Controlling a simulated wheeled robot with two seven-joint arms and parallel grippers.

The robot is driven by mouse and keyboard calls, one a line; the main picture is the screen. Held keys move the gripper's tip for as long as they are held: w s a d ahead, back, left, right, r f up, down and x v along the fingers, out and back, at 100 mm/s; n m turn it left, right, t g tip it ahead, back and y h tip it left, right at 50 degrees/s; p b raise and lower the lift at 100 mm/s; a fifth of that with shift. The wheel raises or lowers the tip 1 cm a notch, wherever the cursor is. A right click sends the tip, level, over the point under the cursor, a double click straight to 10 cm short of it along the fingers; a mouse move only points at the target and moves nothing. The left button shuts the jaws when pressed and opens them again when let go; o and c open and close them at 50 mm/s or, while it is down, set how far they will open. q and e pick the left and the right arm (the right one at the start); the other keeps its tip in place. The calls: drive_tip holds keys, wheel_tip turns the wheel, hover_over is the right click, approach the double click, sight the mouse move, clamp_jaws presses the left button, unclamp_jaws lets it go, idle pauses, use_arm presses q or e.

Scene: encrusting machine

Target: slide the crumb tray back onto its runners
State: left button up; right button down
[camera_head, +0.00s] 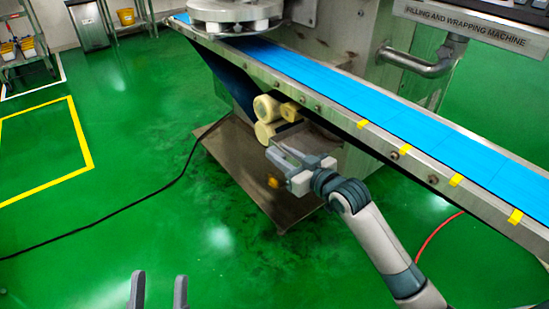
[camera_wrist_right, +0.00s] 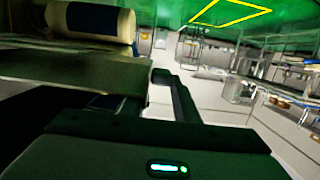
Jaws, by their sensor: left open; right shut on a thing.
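The crumb tray (camera_head: 312,138) appears to be the grey-brown metal piece under the conveyor, right of the cream rollers. My right gripper (camera_head: 279,157) is at its near side, shut on it; the exact grip is partly hidden. In the right wrist view, a pale slab (camera_wrist_right: 75,68) lies beside a dark finger, and a cream roller with a dark band (camera_wrist_right: 88,20) is close behind it. The runners cannot be made out. My left gripper (camera_head: 159,291) is open and empty at the bottom edge, far from the machine.
The blue conveyor belt (camera_head: 370,98) slopes down to the right above my right gripper, with yellow clips (camera_head: 404,150) on its rail. A wide metal plate (camera_head: 235,160) lies low under the machine. A black cable (camera_head: 110,218) crosses the green floor.

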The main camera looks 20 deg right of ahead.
sight(299, 147)
drive_tip(key=shift+w+d, duration=0.3)
drive_tip(key=shift+d, duration=0.5)
drive_tip(key=shift+w+d, duration=0.25)
drive_tip(key=shift+d, duration=0.5)
drive_tip(key=shift+w+d, duration=0.3)
drive_tip(key=shift+d, duration=0.5)
drive_tip(key=shift+w+d, duration=0.3)
drive_tip(key=shift+d, duration=0.4)
drive_tip(key=shift+f+p, duration=0.2)
drive_tip(key=shift+p, duration=0.1)
drive_tip(key=c, duration=1.3)
unclamp_jaws()
